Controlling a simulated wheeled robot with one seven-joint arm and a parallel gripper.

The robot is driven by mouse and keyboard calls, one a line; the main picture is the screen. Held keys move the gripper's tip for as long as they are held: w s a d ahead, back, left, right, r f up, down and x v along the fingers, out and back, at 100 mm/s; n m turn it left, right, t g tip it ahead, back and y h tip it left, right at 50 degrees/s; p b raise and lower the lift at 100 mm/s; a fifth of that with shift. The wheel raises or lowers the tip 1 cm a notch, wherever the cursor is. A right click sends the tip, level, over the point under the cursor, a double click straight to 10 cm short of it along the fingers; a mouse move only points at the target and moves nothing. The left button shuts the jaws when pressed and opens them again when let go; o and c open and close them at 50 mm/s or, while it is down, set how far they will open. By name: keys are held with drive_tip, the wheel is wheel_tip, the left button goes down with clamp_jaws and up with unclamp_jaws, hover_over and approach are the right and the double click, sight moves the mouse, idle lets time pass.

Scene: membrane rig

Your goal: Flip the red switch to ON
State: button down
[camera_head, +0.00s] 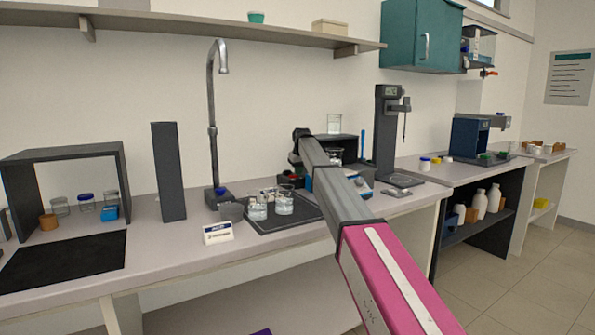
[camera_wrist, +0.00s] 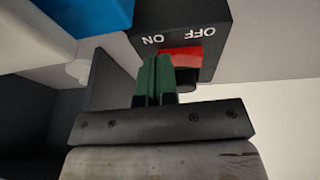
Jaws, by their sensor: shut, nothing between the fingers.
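The red switch (camera_wrist: 186,58) is a rocker on a dark box (camera_wrist: 215,20) in the wrist view. The box carries ON and OFF labels, upside down in this view, ON to the left and OFF to the right. My gripper (camera_wrist: 155,78) has green fingers pressed together with nothing between them. The fingertips are at the left, ON-label end of the switch and cover part of it. I cannot tell whether they touch it. In the head view my arm hides the gripper, and I cannot make out the switch.
A blue object (camera_wrist: 95,12) is close by at upper left in the wrist view. In the head view, beakers (camera_head: 283,203) stand on a dark tray (camera_head: 268,224), left of my arm. A tall grey tap (camera_head: 212,110) and a dark stand (camera_head: 383,130) rise behind.

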sight(295, 176)
drive_tip(key=shift+s+a, duration=0.1)
drive_tip(key=shift+a, duration=0.05)
drive_tip(key=shift+s+a+r, duration=0.2)
drive_tip(key=shift+s+a, duration=0.1)
drive_tip(key=shift+a, duration=0.2)
idle(0.4)
wheel_tip(295, 176, up, 4)
drive_tip(key=shift+a+r, duration=0.1)
drive_tip(key=shift+r, duration=0.15)
drive_tip(key=s+d+r, duration=0.1)
drive_tip(key=d+r, duration=0.2)
drive_tip(key=r, duration=0.6)
drive_tip(key=shift+s+d, duration=0.15)
drive_tip(key=shift+d, duration=0.1)
drive_tip(key=shift+f, duration=0.1)
